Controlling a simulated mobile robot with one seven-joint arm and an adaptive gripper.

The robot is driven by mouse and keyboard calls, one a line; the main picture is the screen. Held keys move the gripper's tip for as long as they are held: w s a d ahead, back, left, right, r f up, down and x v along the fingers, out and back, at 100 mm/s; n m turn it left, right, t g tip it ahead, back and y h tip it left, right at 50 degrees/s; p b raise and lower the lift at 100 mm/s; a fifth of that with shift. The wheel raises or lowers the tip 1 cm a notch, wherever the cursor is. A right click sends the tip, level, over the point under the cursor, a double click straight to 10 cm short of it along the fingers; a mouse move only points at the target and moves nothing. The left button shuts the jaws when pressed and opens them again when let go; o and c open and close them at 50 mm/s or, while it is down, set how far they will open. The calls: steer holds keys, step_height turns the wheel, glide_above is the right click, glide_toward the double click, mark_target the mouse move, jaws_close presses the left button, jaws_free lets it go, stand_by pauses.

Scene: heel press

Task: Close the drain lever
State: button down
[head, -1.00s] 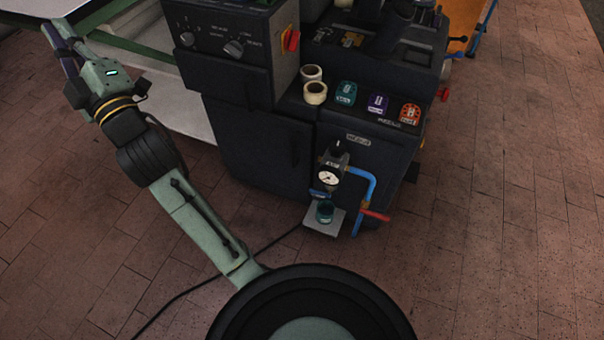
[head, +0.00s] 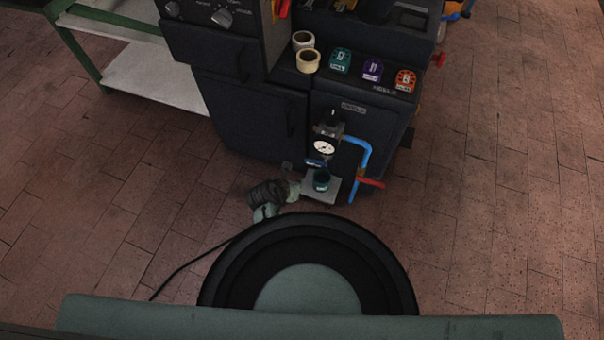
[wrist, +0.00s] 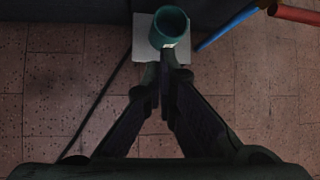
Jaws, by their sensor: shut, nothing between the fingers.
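The red drain lever (head: 371,183) sticks out to the right from the lower part of a blue pipe (head: 362,152), crosswise to it. In the wrist view the lever (wrist: 296,14) is at the upper right corner, beside the blue pipe end (wrist: 228,27). My gripper (wrist: 162,72) is shut and empty, its fingertips just below a teal cup (wrist: 171,28) in the picture. I cannot tell if they touch the cup. The gripper is left of the lever and apart from it.
The dark machine cabinet (head: 250,118) rises behind. A black cable (head: 195,262) runs over the brick floor. The floor right of the lever is clear.

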mark_target(316, 162)
steer(key=w+d+f, duration=0.3)
steer(key=w+f, duration=0.1)
steer(key=w, duration=0.3)
steer(key=shift+w, duration=0.25)
steer(key=r+p, duration=0.1)
steer(key=p, duration=0.1)
steer(key=r+y+p, duration=0.1)
steer(key=p, duration=0.1)
steer(key=shift+w+a+m+p, duration=0.1)
steer(key=shift+w+m+p, duration=0.15)
steer(key=shift+m+p, duration=0.1)
steer(key=shift+w, duration=0.1)
